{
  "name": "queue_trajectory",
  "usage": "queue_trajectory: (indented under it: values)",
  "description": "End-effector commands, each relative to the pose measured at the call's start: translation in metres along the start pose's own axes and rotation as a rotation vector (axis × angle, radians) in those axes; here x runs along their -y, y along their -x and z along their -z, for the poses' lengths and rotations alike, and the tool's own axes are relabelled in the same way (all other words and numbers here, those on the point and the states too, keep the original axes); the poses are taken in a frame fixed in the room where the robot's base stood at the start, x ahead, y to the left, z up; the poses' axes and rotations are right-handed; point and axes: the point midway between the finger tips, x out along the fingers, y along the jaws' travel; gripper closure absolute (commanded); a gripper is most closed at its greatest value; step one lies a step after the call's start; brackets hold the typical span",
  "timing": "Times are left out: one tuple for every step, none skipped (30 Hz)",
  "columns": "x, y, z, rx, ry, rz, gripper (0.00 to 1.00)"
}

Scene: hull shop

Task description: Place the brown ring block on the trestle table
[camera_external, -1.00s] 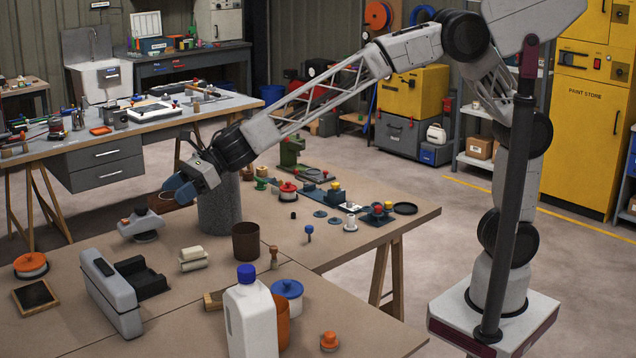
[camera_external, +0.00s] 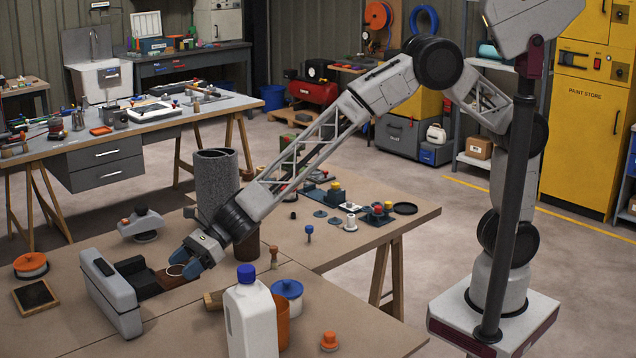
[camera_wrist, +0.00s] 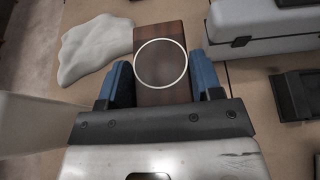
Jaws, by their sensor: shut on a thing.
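The brown ring block (camera_external: 172,281) is a dark brown wooden block with a pale ring on its top. In the wrist view the block (camera_wrist: 174,34) lies between the blue fingers of my gripper (camera_wrist: 160,82), which is shut on it. In the external view my gripper (camera_external: 190,264) holds it low over the trestle table (camera_external: 180,325), beside a black stepped block (camera_external: 140,278). I cannot tell whether the block touches the tabletop. The fingers hide part of it.
A long grey case (camera_external: 108,292) stands left of the black block. A rough grey cylinder (camera_external: 213,180) and a brown cup (camera_external: 246,243) stand by my arm. A white bottle (camera_external: 250,315) is in front. A pale crumpled thing (camera_wrist: 95,48) lies left of the block.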

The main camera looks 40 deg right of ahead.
Motion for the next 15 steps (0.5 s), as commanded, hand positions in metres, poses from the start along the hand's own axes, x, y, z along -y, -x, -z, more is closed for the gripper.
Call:
queue_trajectory:
  values:
    - [0.000, -0.007, 0.018, -0.003, -0.003, -0.001, 0.66]
    - [0.000, -0.010, 0.025, -0.002, -0.003, -0.001, 0.66]
    - [0.000, -0.014, 0.035, -0.001, -0.001, -0.001, 0.66]
    - [0.000, -0.017, 0.042, -0.001, -0.002, -0.001, 0.66]
    - [0.000, -0.020, 0.048, -0.002, -0.002, 0.000, 0.66]
    - [0.000, -0.023, 0.056, -0.002, -0.002, 0.000, 0.66]
    - [0.000, -0.025, 0.060, -0.001, -0.002, 0.000, 0.66]
    - [0.000, -0.026, 0.063, 0.000, -0.001, 0.000, 0.66]
    - [0.000, -0.028, 0.067, 0.001, 0.000, -0.001, 0.66]
    - [0.000, -0.029, 0.069, 0.001, 0.000, -0.001, 0.66]
    - [0.000, -0.030, 0.071, 0.001, 0.000, -0.001, 0.66]
    - [0.000, -0.031, 0.073, 0.001, 0.000, 0.000, 0.66]
    - [0.000, -0.031, 0.074, 0.002, 0.000, 0.000, 0.66]
    - [0.000, -0.031, 0.075, 0.002, 0.000, 0.000, 0.66]
    - [0.000, -0.032, 0.075, 0.002, 0.001, 0.000, 0.66]
